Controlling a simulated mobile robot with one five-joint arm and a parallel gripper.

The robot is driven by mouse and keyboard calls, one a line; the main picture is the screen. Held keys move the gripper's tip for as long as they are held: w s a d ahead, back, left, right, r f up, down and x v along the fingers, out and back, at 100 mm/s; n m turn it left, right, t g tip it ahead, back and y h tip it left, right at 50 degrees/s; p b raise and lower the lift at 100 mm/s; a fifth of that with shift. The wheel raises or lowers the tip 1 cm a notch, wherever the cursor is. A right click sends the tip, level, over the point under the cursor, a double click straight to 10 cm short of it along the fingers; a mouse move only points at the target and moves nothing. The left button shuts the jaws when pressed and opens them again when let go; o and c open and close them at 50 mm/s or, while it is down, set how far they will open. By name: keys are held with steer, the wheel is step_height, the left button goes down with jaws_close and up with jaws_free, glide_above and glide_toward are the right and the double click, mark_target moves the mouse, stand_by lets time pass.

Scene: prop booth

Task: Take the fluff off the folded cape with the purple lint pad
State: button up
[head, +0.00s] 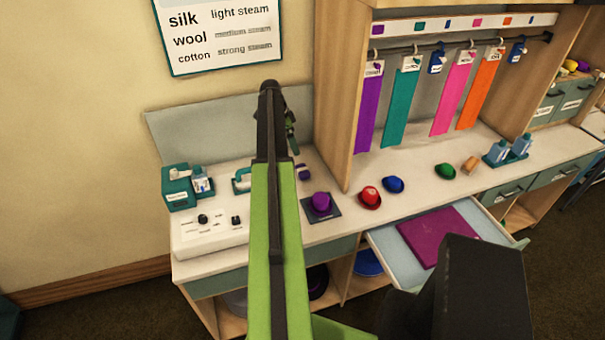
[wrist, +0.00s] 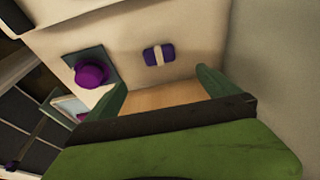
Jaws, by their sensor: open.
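The purple lint pad (head: 303,173) lies on the counter behind the purple hat. In the wrist view the lint pad (wrist: 152,57) shows a pale strap across it, just beyond the fingertips. My gripper (wrist: 163,82) is open and empty, its green fingers apart, and the pad is not between them. In the head view my gripper (head: 291,140) is partly hidden by my arm, above the counter. The folded cape (head: 440,233) is a flat magenta cloth in the open drawer; its lower corner is hidden behind my black arm part. I cannot make out fluff on it.
A purple hat (head: 321,202) sits on a dark mat. Red (head: 370,197), blue (head: 393,185) and green (head: 445,171) hats stand to the right. A white control panel (head: 208,232) and teal device (head: 178,190) are at left. The drawer (head: 385,243) juts out.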

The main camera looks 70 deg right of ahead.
steer(key=b, duration=1)
glide_above(302, 169)
steer(key=f, duration=0.7)
steer(key=w+a+f, duration=0.1)
steer(key=f, duration=0.3)
steer(key=shift+f, duration=0.1)
steer(key=shift+d, duration=0.1)
steer(key=b+x, duration=0.5)
steer(key=shift+f, duration=0.15)
steer(key=shift+r, duration=0.2)
steer(key=c, duration=1.5)
step_height(302, 169, up, 10)
steer(key=p, duration=1)
steer(key=shift+c, duration=0.2)
steer(key=o, duration=1)
steer(key=c, duration=0.7)
